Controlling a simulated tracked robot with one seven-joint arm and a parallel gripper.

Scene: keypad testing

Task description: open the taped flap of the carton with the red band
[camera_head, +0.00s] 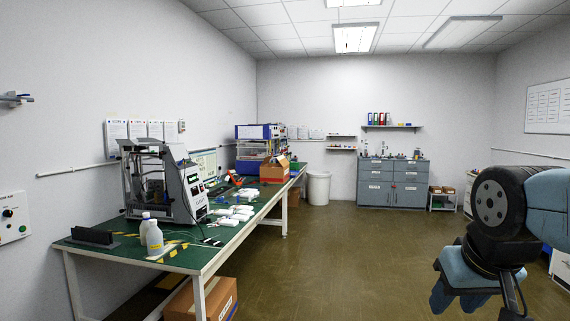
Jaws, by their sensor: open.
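A brown-orange carton (274,173) with a red band stands on the far end of the green-topped workbench (190,258). A flap seems to stand up at its top; the tape is too small to make out. My gripper (455,304) hangs at the lower right, close to the camera, with blue fingers pointing down. It is open, and nothing shows between the fingers. It is far from the carton, over the floor on the right side of the picture.
A machine (163,185), white bottles (154,238) and several white parts (240,210) stand on the bench. Blue bins (258,150) stand behind the carton. Another carton (205,302) is under the bench. A white bin (318,188) and grey cabinet (392,183) stand at the back. The middle floor is clear.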

